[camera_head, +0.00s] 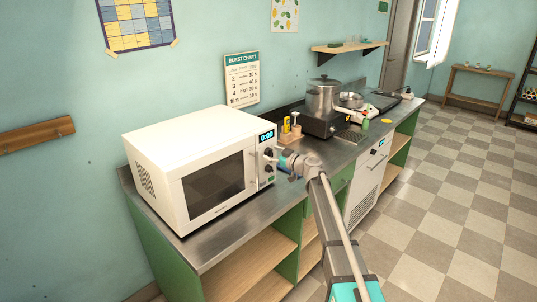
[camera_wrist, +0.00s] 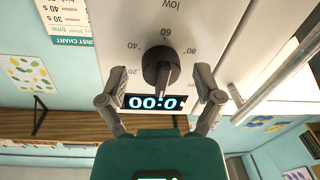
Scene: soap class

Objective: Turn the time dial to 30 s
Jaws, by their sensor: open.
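The white microwave (camera_head: 185,165) stands on the steel counter. Its display (camera_head: 267,136) reads 0:00. The wrist view shows the panel upside down, with the lit display (camera_wrist: 152,102) below a dark round dial (camera_wrist: 158,68). Marks 20, 40, 60 and 80 ring this dial, and its ridge points toward the display. The word "low" shows farther along the panel, at the top of the picture. My gripper (camera_wrist: 160,74) is open, one finger on each side of the dial, with visible gaps. In the head view my gripper (camera_head: 280,160) is at the panel and partly hides the dials.
A long door handle (camera_wrist: 275,80) runs close beside the right finger in the wrist view. A burst chart (camera_head: 242,80) hangs on the wall behind. A pot (camera_head: 323,97) stands on a dark unit farther along the counter. The floor in front is clear.

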